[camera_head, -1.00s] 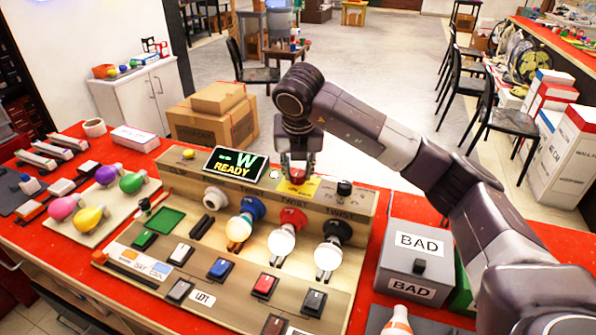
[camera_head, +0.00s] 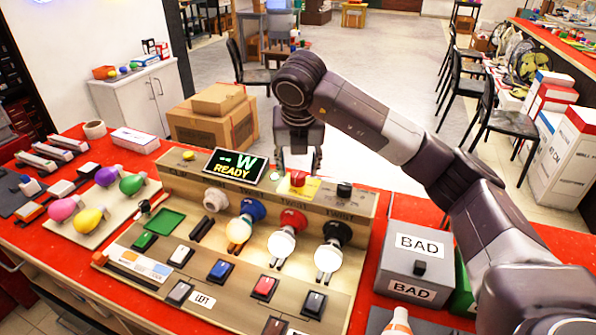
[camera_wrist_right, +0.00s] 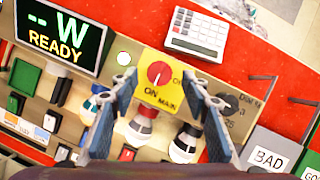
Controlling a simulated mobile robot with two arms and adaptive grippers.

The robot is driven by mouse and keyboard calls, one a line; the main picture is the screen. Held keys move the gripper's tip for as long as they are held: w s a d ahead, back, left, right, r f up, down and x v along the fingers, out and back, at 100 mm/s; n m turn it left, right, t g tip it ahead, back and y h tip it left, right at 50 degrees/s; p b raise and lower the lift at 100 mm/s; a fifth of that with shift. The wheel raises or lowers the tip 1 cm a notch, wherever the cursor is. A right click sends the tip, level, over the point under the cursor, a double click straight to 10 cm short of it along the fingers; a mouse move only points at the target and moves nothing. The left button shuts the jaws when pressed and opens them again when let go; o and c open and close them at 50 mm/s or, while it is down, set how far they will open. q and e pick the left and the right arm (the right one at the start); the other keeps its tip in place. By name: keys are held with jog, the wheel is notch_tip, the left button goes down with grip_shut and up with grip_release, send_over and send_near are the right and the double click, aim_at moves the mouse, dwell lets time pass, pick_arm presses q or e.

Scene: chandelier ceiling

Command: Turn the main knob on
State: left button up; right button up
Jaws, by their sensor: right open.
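The main knob (camera_head: 297,179) is red and sits on a yellow plate on the sloped back panel of the test console. In the wrist view the knob (camera_wrist_right: 159,73) is a round red dial with a thin pale mark toward the lower side, near the word ON on the yellow plate (camera_wrist_right: 150,60). My right gripper (camera_head: 299,160) is open, pointing down above and slightly behind the knob. In the wrist view its two fingers (camera_wrist_right: 160,98) are spread on either side of the plate, apart from the knob. My left gripper is not in view.
A display (camera_head: 236,166) reading "-- W READY" stands left of the knob, and a black dial (camera_head: 344,190) sits to its right. A grey BAD box (camera_head: 414,262) is at the right. A calculator (camera_wrist_right: 197,30) lies behind the console.

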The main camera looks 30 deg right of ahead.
jog(key=v, duration=0.9)
jog(key=shift+r, duration=0.2)
jog(key=shift+s+a+f, duration=0.1)
